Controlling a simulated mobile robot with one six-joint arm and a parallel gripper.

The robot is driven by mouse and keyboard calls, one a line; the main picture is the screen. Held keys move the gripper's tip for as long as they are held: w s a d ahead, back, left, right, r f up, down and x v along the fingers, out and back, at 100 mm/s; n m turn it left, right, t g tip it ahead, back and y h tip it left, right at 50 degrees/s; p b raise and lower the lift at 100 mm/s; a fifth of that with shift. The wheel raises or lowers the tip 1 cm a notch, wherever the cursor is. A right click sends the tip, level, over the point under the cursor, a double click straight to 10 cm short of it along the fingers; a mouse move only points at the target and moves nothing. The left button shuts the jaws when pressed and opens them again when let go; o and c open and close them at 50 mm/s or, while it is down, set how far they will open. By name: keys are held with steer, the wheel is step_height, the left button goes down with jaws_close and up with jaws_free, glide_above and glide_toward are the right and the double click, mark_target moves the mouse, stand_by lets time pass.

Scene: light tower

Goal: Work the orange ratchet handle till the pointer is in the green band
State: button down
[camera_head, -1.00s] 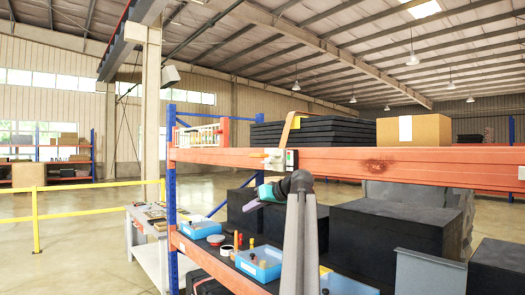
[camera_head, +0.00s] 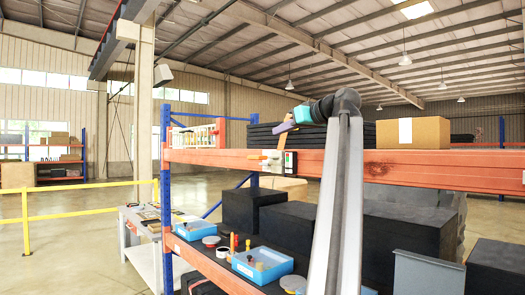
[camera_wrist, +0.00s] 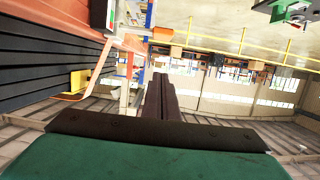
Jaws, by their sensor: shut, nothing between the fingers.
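The orange ratchet handle (camera_head: 283,136) stands up, slightly tilted, from a small mechanism on the front of the orange shelf beam. In the wrist view the handle (camera_wrist: 96,74) is a pale orange strip left of my fingers. A box with a green face (camera_head: 290,162) sits beside the mechanism; the pointer and green band are too small to make out. My gripper (camera_head: 279,128), teal with dark fingers, is above the beam, overlapping the handle in the head view. In the wrist view my fingers (camera_wrist: 160,80) are shut and empty, apart from the handle.
The orange beam (camera_head: 400,168) crosses the front. Above it are a stack of black sheets (camera_head: 345,134), a cardboard box (camera_head: 413,132) and a white rack (camera_head: 196,137). Below are black boxes (camera_head: 288,223) and blue trays (camera_head: 262,264). Open floor lies left.

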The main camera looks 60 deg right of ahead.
steer(key=shift+w+d, duration=0.1)
steer(key=p, duration=0.4)
glide_above(265, 157)
steer(key=shift+w+a+f, duration=0.1)
steer(key=shift+a+f, duration=0.1)
steer(key=shift+f, duration=0.35)
steer(key=shift+w+a+f, duration=0.1)
steer(key=shift+a+f, duration=0.05)
steer(key=shift+f, duration=0.4)
steer(key=shift+w+d+f, duration=0.1)
steer(key=shift+w+f, duration=0.15)
steer(key=shift+f, duration=0.05)
step_height(265, 157, down, 2)
steer(key=shift+s+f+p, duration=0.1)
steer(key=shift+s+p, duration=0.05)
steer(key=shift+p, duration=0.45)
steer(key=shift+f+p, duration=0.3)
steer(key=shift+f, duration=0.45)
